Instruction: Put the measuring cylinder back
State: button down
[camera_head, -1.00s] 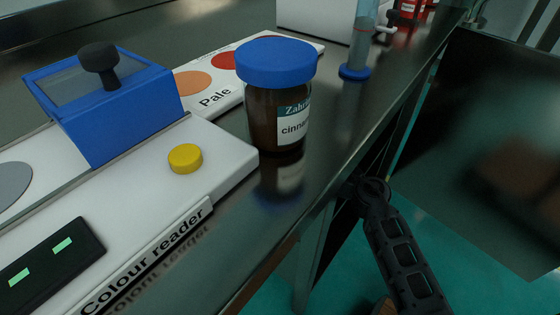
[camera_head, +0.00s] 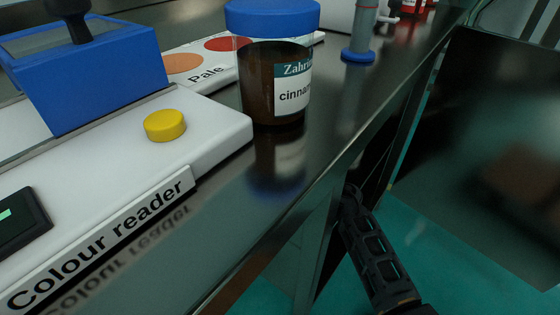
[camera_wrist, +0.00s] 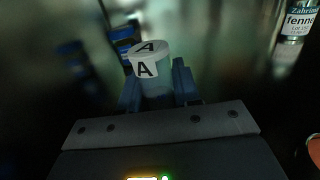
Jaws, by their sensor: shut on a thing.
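A clear measuring cylinder (camera_head: 363,28) with a blue foot stands upright on the dark counter, at the top of the head view; its upper part is cut off by the frame edge. In the wrist view, my gripper (camera_wrist: 158,92) is shut on a clear container with a white cap marked A (camera_wrist: 147,60). The container's lower part is hidden between the fingers. I cannot tell the gripper's distance from the measuring cylinder.
A brown jar with a blue lid (camera_head: 274,85) stands by the white colour reader (camera_head: 215,125), with its yellow button (camera_head: 165,125) and blue box (camera_head: 90,75). Red-labelled items stand at the back.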

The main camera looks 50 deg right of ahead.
jog(key=shift+f, duration=0.1)
jog(key=c, duration=0.8)
grip_release()
jog(key=shift+r, duration=0.25)
jog(key=s, duration=0.4)
jog(key=s+p, duration=0.1)
jog(key=s, duration=0.3)
jog(key=s+a, duration=0.1)
jog(key=s, duration=0.3)
jog(key=shift+f+p, duration=0.1)
jog(key=shift+p, duration=0.2)
